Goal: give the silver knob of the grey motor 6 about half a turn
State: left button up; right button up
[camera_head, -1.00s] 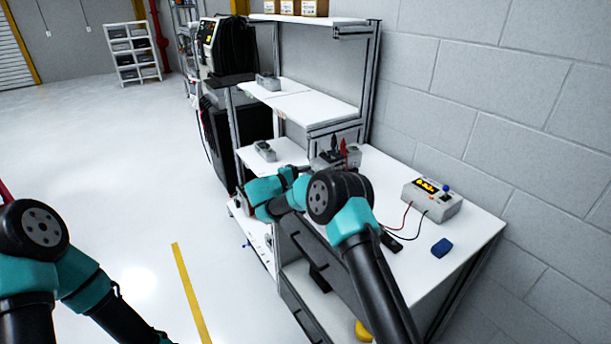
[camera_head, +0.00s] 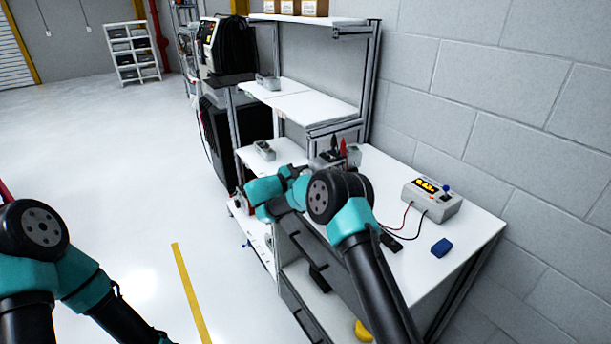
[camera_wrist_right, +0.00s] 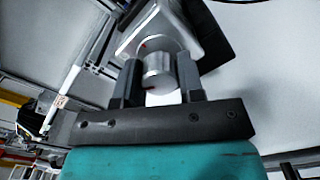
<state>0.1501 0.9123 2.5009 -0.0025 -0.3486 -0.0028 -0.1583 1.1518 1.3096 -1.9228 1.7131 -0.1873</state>
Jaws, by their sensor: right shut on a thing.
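In the right wrist view, the silver knob (camera_wrist_right: 159,82) sits between the two dark fingers of my right gripper (camera_wrist_right: 161,70), which is shut on it. A small red mark shows on the knob. Behind the knob is the pale grey motor (camera_wrist_right: 168,22), with a black part beside it. In the head view, my right arm reaches over the bench and largely hides its own gripper and the knob. My left arm is at the lower left of the head view, and its gripper is not seen.
A grey meter box (camera_head: 432,201) with a yellow display stands on the white bench (camera_head: 465,236), with red and black leads. A blue block (camera_head: 441,248) lies in front of it. Small grey devices stand on the left shelf (camera_head: 264,151) and the upper shelf (camera_head: 268,82).

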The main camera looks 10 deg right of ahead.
dwell(0.3)
jog(key=o, duration=0.9)
jog(key=shift+a, duration=0.1)
jog(key=v, duration=1.7)
jog(key=shift+a, duration=0.15)
jog(key=x, duration=1.6)
